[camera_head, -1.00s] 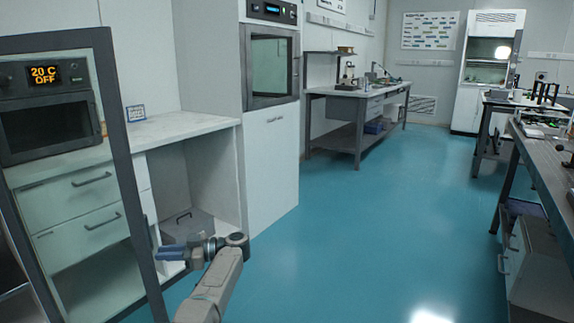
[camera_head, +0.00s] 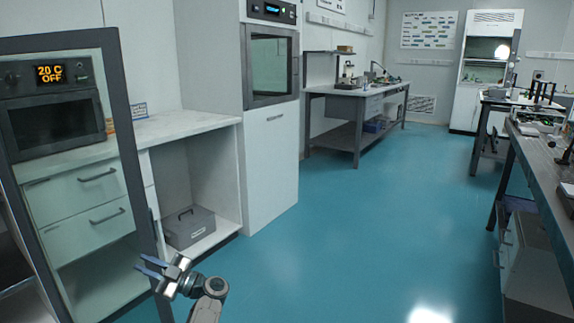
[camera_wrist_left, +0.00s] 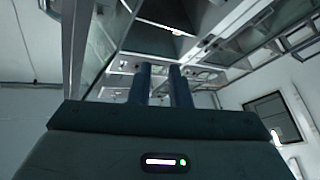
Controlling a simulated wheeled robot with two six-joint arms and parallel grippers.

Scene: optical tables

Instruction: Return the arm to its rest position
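My left arm comes in at the bottom of the head view, and its gripper (camera_head: 140,263) points left, with two blue fingers apart and nothing between them. It hangs over the floor, low in front of the glass-door frame and the open cabinet bay. In the left wrist view the two fingers of the gripper (camera_wrist_left: 160,70) stand parallel with an empty gap between them. My right gripper shows in neither view.
A dark-framed glass door (camera_head: 136,150) stands close on the left, near my left gripper. A grey box (camera_head: 189,228) sits in the open bay beneath the white counter (camera_head: 180,126). A workbench (camera_head: 555,165) runs along the right. The blue floor (camera_head: 370,220) between is clear.

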